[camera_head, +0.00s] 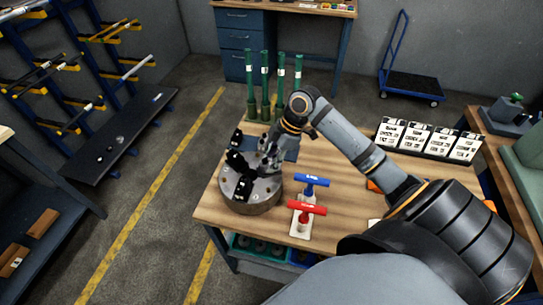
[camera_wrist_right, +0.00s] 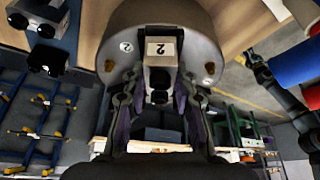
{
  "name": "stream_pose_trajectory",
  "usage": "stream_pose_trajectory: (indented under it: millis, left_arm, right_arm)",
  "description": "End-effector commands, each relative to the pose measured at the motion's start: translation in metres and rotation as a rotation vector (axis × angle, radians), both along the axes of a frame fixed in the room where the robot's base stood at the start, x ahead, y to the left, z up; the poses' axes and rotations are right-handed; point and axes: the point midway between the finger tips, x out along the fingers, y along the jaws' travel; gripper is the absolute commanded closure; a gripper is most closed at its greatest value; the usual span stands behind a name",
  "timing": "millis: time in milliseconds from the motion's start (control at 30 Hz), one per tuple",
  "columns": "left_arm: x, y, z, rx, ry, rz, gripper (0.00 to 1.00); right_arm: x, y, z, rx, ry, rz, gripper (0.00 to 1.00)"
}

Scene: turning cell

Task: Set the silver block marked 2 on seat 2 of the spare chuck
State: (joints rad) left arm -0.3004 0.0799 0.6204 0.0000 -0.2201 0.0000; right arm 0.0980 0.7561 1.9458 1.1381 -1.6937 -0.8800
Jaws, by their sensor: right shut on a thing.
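The silver block marked 2 (camera_wrist_right: 160,60) is between the fingers of my right gripper (camera_wrist_right: 160,88), which is shut on it. Its white label faces the right wrist camera. The round grey spare chuck (camera_head: 252,204) stands at the table's left end; its face (camera_wrist_right: 203,50) fills the top middle of the wrist view. A round white mark 2 (camera_wrist_right: 126,47) shows on the face, just left of the block. In the head view my right gripper (camera_head: 267,163) is over the chuck's far right part and hides the block. I cannot tell whether the block touches the chuck. My left gripper is not in view.
Black blocks (camera_head: 237,138) stand beyond the chuck, and others (camera_head: 242,187) are at its left side. Green posts (camera_head: 265,85) rise behind. Blue (camera_head: 311,180) and red (camera_head: 307,208) T-handled keys stand right of the chuck. White labelled boxes (camera_head: 420,137) are farther right.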

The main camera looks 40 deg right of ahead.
Motion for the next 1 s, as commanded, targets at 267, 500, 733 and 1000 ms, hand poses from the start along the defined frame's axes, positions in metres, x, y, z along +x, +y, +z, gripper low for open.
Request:
stream_pose_trajectory:
  millis: [267,500,733,1000]
  left_arm:
    - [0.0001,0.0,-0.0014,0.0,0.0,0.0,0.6]
    - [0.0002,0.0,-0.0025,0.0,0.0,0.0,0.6]
    - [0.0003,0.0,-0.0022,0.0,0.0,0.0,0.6]
    - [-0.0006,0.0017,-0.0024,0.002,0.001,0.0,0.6]
  right_arm:
    - [0.0001,0.0001,-0.0035,0.001,0.0,0.0,1.0]
    - [0.0,0.0003,-0.0064,0.001,0.0,0.0,1.0]
    - [0.0,0.0002,-0.0059,0.0,0.0,0.0,0.46]
    - [-0.0002,-0.0006,-0.0053,-0.001,0.0,0.0,0.46]
